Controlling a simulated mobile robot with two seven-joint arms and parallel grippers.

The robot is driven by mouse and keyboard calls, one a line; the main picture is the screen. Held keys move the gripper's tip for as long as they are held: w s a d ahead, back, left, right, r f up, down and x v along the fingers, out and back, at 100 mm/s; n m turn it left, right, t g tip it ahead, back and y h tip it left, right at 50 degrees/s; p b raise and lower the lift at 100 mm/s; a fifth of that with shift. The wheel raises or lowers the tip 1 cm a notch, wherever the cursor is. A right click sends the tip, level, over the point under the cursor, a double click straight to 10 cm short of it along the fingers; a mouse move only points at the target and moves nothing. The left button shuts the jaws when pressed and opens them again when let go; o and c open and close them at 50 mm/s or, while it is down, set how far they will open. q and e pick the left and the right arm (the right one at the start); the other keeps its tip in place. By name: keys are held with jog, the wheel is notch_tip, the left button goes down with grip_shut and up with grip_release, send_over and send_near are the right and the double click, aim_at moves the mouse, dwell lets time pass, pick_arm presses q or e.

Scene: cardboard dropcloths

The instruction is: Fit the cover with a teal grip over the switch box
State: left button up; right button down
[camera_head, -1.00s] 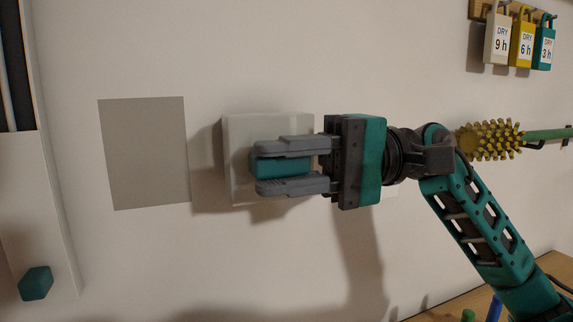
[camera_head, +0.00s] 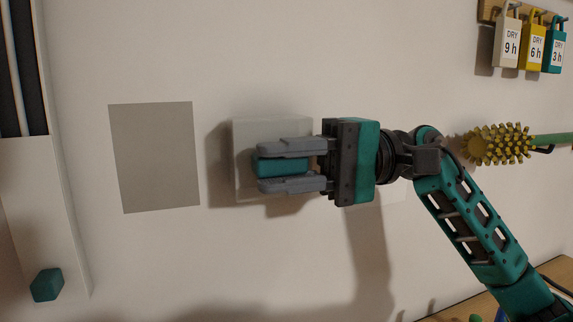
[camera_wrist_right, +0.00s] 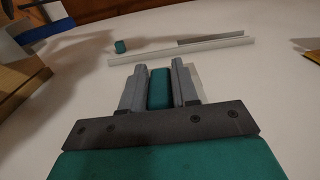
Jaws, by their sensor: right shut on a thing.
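The cover (camera_head: 271,126) is a pale grey-white box shape in front of the wall, with a teal grip (camera_head: 281,166) on its face. My right gripper (camera_head: 262,172) is shut on the teal grip, one finger above it and one below. In the right wrist view the teal grip (camera_wrist_right: 160,88) stands between the two grey fingers (camera_wrist_right: 160,75). The cover casts a shadow to its left on the wall. The switch box cannot be made out; the cover and gripper may hide it. My left gripper is not in view.
A flat grey rectangle (camera_head: 154,157) is on the wall to the left. A white panel edge with a teal knob (camera_head: 47,285) is at far left. Tags on hooks (camera_head: 532,45) and a yellow spiky roller (camera_head: 498,144) are at right. A wooden surface (camera_head: 470,308) is lower right.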

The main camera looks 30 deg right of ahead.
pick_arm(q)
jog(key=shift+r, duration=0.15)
pick_arm(e)
jog(key=shift+w+d, duration=0.1)
jog(key=shift+w, duration=0.4)
jog(key=c, duration=0.8)
grip_release()
jog(key=shift+d+f, duration=0.1)
jog(key=shift+d, duration=0.25)
pick_arm(q)
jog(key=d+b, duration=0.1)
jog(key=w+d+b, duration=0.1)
jog(key=b, duration=0.1)
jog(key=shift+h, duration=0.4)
pick_arm(e)
jog(key=v, duration=1.1)
jog(key=shift+s+d, duration=0.1)
jog(key=shift+d, duration=0.05)
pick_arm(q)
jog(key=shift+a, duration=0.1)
